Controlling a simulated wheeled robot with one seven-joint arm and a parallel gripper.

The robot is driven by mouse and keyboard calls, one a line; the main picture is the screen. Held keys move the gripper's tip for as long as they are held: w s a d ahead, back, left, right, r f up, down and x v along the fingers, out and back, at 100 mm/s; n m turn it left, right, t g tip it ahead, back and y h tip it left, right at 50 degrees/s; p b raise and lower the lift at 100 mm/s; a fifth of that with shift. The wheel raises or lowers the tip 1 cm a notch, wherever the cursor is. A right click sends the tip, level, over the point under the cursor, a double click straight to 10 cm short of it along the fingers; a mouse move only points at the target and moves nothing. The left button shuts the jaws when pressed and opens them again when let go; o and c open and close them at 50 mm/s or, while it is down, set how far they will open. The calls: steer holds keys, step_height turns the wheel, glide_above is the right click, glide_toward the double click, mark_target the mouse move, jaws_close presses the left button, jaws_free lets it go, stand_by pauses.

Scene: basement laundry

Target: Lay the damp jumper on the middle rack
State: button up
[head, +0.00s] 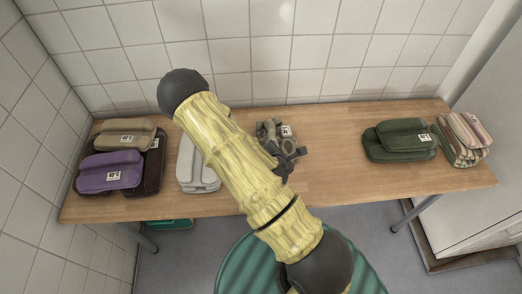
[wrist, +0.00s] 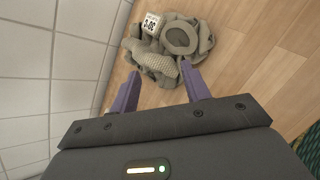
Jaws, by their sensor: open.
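A crumpled grey-beige knitted garment with a white tag, which looks like the jumper (wrist: 187,72), lies in a loose heap on the wooden table. In the head view the jumper (head: 266,131) is partly hidden behind my arm, near the back middle of the table. My gripper (wrist: 162,90) is open, with its two purple fingers apart and pointing at the near edge of the heap. In the head view my gripper (head: 286,161) is a small dark shape just in front of the jumper. No rack is recognisable in either view.
On the wooden table (head: 335,185) lie a tan bundle (head: 124,139), a purple bundle (head: 108,172), a pale grey stack (head: 193,170), a dark green bundle (head: 398,140) and striped cloths (head: 466,137). Tiled walls close the back and left.

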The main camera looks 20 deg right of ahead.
steer(key=s+a+r+m+g+y, duration=0.2)
steer(key=s+a+r+m, duration=0.3)
steer(key=r+m, duration=0.4)
steer(key=s+a+r+m+g+y, duration=0.3)
steer(key=s+a+r+m, duration=0.3)
steer(key=r+m, duration=0.4)
steer(key=m+g, duration=0.1)
steer(key=m, duration=0.1)
steer(key=shift+r+m+g, duration=0.25)
steer(key=shift+m+g, duration=0.05)
steer(key=shift+c, duration=1.2)
